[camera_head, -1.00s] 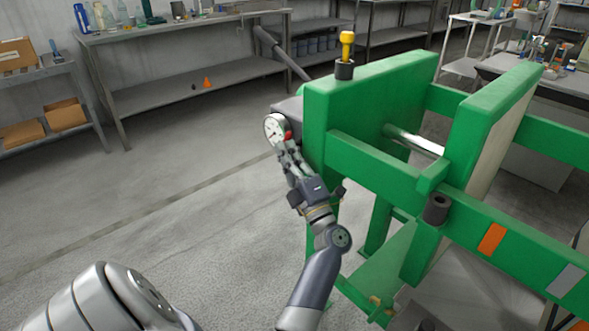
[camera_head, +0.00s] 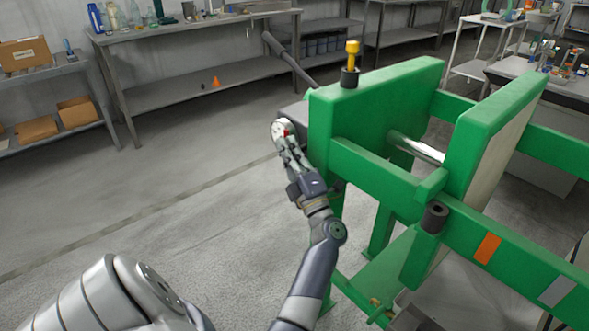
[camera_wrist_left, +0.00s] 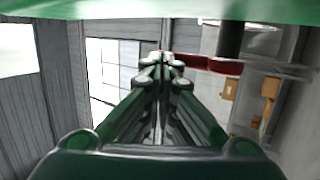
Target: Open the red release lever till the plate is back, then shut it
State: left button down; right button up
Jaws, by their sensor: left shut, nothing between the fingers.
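The red release lever (camera_wrist_left: 212,64) shows as a red bar just beyond and right of my fingertips in the left wrist view. In the head view only a small red bit (camera_head: 287,132) of it shows beside the round white gauge. My left gripper (camera_head: 282,141) is shut and empty at the near side of the gauge, partly covering it. Its closed fingers (camera_wrist_left: 166,70) point at the lever's left end; I cannot tell whether they touch it. A green plate with a pale face (camera_head: 497,135) stands upright, apart from the green end block (camera_head: 375,95). My right gripper is not in view.
A bright metal rod (camera_head: 415,148) spans the gap between the green blocks. Green side rails (camera_head: 375,178) run close to my left arm. A yellow-topped knob (camera_head: 352,50) stands on the end block. The floor to the left is clear; shelves stand behind.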

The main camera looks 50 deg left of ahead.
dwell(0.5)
pick_arm(q)
jog(key=v, duration=0.8)
jog(key=shift+d+f, duration=0.15)
jog(key=x, duration=0.8)
